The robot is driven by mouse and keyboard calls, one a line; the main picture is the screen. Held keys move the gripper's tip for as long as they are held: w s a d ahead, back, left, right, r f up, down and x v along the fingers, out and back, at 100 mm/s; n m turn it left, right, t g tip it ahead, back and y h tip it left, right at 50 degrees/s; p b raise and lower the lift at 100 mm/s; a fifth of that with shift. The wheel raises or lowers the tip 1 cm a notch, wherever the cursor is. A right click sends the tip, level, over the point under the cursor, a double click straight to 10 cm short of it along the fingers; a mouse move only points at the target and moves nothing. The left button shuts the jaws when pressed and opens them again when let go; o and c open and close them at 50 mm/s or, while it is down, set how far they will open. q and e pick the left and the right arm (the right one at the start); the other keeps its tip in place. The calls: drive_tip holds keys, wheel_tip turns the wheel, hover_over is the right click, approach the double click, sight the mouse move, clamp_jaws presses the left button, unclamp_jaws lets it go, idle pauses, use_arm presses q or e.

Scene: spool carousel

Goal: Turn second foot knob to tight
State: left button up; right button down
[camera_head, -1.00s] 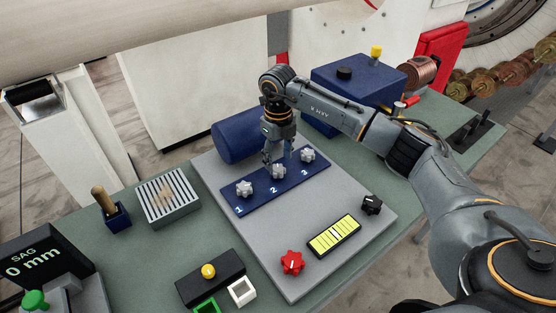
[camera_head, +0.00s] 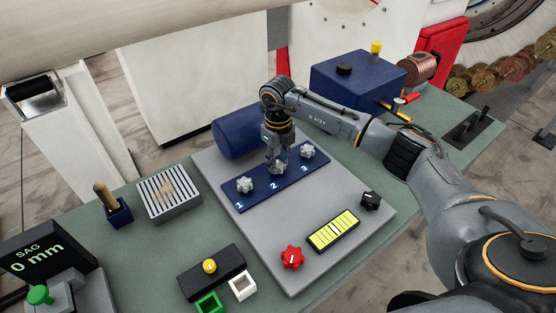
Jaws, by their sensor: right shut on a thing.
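Three silver star-shaped foot knobs sit in a row on a dark blue strip (camera_head: 258,200) marked 1, 2 and 3. The first knob (camera_head: 245,185) is at the left and the third knob (camera_head: 307,151) at the right, both uncovered. My right gripper (camera_head: 277,168) points down and is shut on the second foot knob (camera_head: 280,169). The fingers hide much of that knob, so its turn position cannot be read. My left gripper is out of view.
The strip lies on a grey plate (camera_head: 340,199) with a blue cylinder (camera_head: 236,136) behind it. A red knob (camera_head: 292,258), a yellow level (camera_head: 333,231) and a black knob (camera_head: 370,200) are in front. A display (camera_head: 40,253) at the left reads "SAG 0 mm".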

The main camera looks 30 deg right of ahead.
drive_tip(key=shift+m, duration=0.3)
drive_tip(key=m+b, duration=0.1)
drive_tip(key=m, duration=0.1)
drive_tip(key=shift+m, duration=0.4)
drive_tip(key=m, duration=0.4)
drive_tip(key=shift+m+b, duration=0.3)
drive_tip(key=shift+b, duration=0.1)
drive_tip(key=m, duration=0.4)
drive_tip(key=shift+m, duration=1.9)
drive_tip(key=shift+w, duration=0.1)
drive_tip(key=c, duration=1)
unclamp_jaws()
